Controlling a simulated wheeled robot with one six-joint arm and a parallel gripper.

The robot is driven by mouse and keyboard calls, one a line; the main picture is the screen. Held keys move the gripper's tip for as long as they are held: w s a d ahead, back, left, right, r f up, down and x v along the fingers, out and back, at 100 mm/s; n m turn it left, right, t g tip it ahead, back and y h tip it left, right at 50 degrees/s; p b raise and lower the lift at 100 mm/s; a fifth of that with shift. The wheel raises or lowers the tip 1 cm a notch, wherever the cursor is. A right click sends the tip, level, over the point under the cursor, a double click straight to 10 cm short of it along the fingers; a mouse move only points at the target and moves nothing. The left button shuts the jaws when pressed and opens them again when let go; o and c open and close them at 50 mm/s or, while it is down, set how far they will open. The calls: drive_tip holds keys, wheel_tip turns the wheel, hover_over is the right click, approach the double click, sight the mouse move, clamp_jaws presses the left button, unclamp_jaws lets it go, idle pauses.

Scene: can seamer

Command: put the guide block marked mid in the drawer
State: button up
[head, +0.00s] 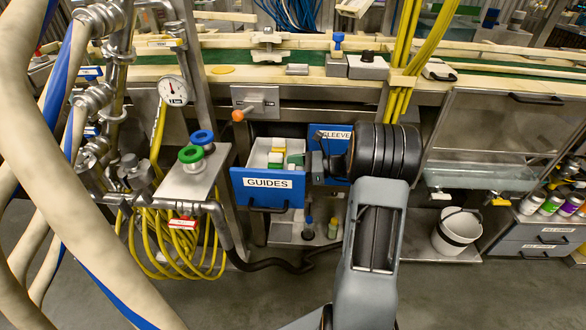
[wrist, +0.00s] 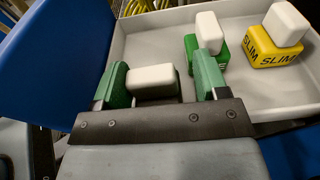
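The open drawer marked GUIDES (head: 268,186) has a blue front and a pale tray, which fills much of the wrist view (wrist: 262,100). My gripper (head: 297,160) is at the right side of the tray. Another green block with a white top (wrist: 207,35) lies just beyond. I cannot read mid on either green block.
A yellow block marked SLIM (wrist: 270,45) with a white top is in the tray at the right. A blue SLEEVE drawer front (head: 328,137) is beside my gripper. A panel with blue and green knobs (head: 193,175) stands left of the drawer. Yellow cables hang above my arm.

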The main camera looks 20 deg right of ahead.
drive_tip(key=shift+o, duration=0.5)
drive_tip(key=shift+r, duration=0.1)
drive_tip(key=shift+s+d+r, duration=0.1)
drive_tip(key=shift+d+r, duration=0.05)
drive_tip(key=shift+d, duration=0.05)
drive_tip(key=p+v, duration=0.2)
drive_tip(key=v, duration=0.9)
drive_tip(key=shift+d+p, duration=0.25)
drive_tip(key=shift+p, duration=0.15)
drive_tip(key=shift+s, duration=0.15)
